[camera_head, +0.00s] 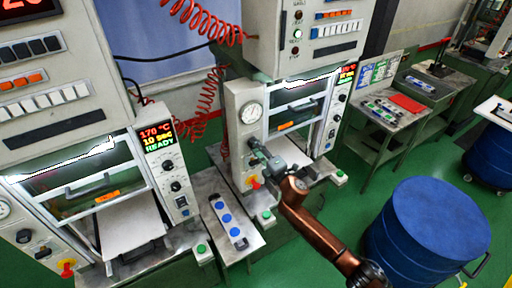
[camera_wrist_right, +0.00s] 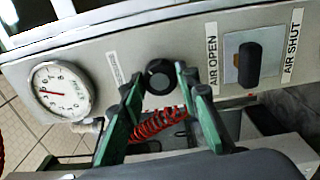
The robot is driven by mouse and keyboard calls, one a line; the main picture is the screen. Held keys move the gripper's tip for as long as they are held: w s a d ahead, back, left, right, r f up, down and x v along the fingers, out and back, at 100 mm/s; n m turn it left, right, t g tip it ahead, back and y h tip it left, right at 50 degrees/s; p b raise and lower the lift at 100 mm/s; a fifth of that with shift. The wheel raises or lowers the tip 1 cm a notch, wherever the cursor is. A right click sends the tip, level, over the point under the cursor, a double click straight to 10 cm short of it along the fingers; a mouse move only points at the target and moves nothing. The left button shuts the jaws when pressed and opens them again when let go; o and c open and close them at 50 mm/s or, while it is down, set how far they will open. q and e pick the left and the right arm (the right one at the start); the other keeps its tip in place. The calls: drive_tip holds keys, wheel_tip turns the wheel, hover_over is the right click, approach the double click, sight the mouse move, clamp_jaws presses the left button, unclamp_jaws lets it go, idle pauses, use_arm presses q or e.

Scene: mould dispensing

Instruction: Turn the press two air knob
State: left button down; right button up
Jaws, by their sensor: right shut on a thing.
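Press two (camera_head: 240,97) is the middle machine, with a white front panel and a round gauge (camera_head: 251,113), which also shows in the right wrist view (camera_wrist_right: 61,91). My right gripper (camera_head: 256,145) is at this panel, below the gauge. In the right wrist view its two green fingers (camera_wrist_right: 157,84) are on either side of a round black knob (camera_wrist_right: 158,76) and shut on it. To the right of that knob is a black handle (camera_wrist_right: 249,63) on a plate between labels AIR OPEN and AIR SHUT. My left gripper is not in view.
Press one's display (camera_head: 158,138) reads 170 °C, 10 sec, READY. A tray with blue round pieces (camera_head: 219,205) lies between the presses. A blue drum (camera_head: 427,225) stands at right. Red coiled hoses (camera_head: 203,110) hang behind. A red-yellow button (camera_head: 254,183) is below the gripper.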

drive_tip(key=shift+f, duration=0.1)
idle(0.3)
drive_tip(key=o, duration=1.2)
drive_tip(key=shift+c, duration=0.2)
drive_tip(key=v, duration=1.2)
